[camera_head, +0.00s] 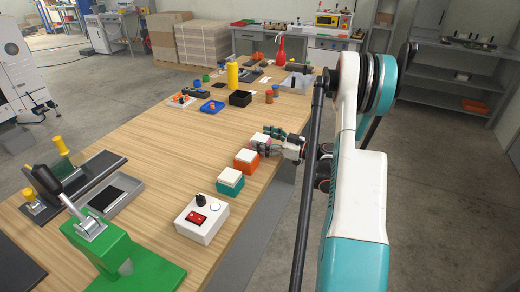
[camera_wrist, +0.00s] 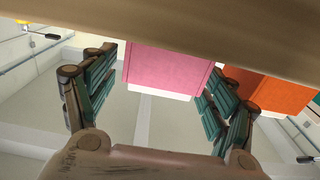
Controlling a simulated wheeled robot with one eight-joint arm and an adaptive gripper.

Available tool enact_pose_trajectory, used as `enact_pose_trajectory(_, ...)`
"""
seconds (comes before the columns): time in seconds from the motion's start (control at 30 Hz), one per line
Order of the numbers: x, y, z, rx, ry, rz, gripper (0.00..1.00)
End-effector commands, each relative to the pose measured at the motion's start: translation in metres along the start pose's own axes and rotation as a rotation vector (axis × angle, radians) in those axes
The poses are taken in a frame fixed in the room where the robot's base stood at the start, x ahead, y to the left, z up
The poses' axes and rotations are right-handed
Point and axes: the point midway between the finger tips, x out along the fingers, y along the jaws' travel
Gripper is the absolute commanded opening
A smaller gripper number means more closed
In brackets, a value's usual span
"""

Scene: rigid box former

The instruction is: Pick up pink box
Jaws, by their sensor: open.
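The pink box (camera_wrist: 165,70) shows in the wrist view between the two fingers of my open gripper (camera_wrist: 160,82). The right finger is close beside or against it, with a small gap at the left finger; I cannot tell whether either touches. In the head view, the pink box (camera_head: 259,143) stands near the right edge of the wooden table, partly hidden by my gripper (camera_head: 272,139), which reaches in from the right. Its lid looks white.
An orange box (camera_head: 246,161) with a white lid stands next to the pink box, and it shows beside the right finger in the wrist view (camera_wrist: 265,92). A teal box (camera_head: 230,181) and a white switch box (camera_head: 202,219) stand nearer. The table's middle (camera_head: 170,150) is clear.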

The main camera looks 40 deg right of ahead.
Motion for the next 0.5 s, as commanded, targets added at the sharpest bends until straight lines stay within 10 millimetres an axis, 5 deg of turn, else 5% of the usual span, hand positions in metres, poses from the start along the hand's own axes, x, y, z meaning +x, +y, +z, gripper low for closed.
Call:
enact_pose_trajectory(0.27,0.006,-0.0002,-0.0007,0.0,0.0,0.0,0.78)
enact_pose_trajectory(0.5,0.0058,-0.0002,-0.0006,0.0,0.0,0.0,0.27)
